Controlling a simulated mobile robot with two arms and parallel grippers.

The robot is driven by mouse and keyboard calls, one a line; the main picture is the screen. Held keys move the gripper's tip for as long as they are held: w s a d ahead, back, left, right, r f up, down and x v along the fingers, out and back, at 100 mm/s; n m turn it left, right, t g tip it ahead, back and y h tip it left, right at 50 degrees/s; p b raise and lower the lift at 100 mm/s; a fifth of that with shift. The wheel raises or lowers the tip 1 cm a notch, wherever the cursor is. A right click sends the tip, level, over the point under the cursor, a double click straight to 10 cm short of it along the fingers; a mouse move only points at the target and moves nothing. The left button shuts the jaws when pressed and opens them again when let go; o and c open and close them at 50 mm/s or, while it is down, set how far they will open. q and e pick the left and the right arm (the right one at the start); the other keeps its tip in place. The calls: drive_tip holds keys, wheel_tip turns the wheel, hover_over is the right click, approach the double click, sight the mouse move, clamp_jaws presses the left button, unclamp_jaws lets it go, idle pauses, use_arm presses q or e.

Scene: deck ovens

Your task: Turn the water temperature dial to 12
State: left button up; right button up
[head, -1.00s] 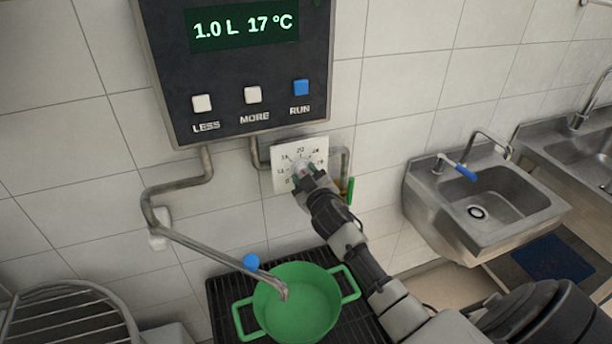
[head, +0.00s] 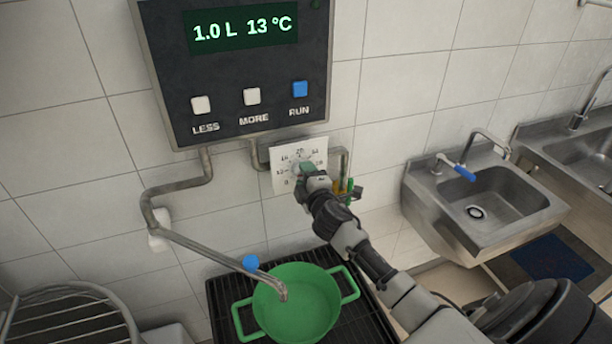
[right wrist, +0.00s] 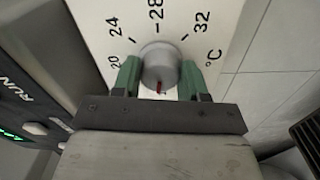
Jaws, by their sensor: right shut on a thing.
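The water temperature dial (right wrist: 160,68) is a round grey knob with a red pointer mark, on a white plate (right wrist: 115,15) printed with numbers and °C. In the head view the dial plate (head: 284,158) is on the tiled wall below the control box, partly hidden by my gripper. My right gripper (head: 305,172) is shut on the dial; in the right wrist view its green fingers (right wrist: 158,80) sit on either side of the knob. The display (head: 243,30) on the control box reads 1.0 L and 13 °C. My left gripper is not in view.
The control box has LESS (head: 201,105), MORE (head: 252,96) and RUN (head: 300,89) buttons. A green pot (head: 325,300) stands on a black grate below, with a metal spout (head: 215,255) over it. A steel sink (head: 490,200) is at right.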

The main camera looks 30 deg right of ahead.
drive_tip(key=shift+n, duration=0.9)
drive_tip(key=o, duration=0.9)
drive_tip(key=shift+o, duration=0.2)
drive_tip(key=b+v, duration=0.2)
drive_tip(key=v, duration=0.8)
drive_tip(key=shift+s, duration=0.35)
drive_tip(key=shift+a, duration=0.15)
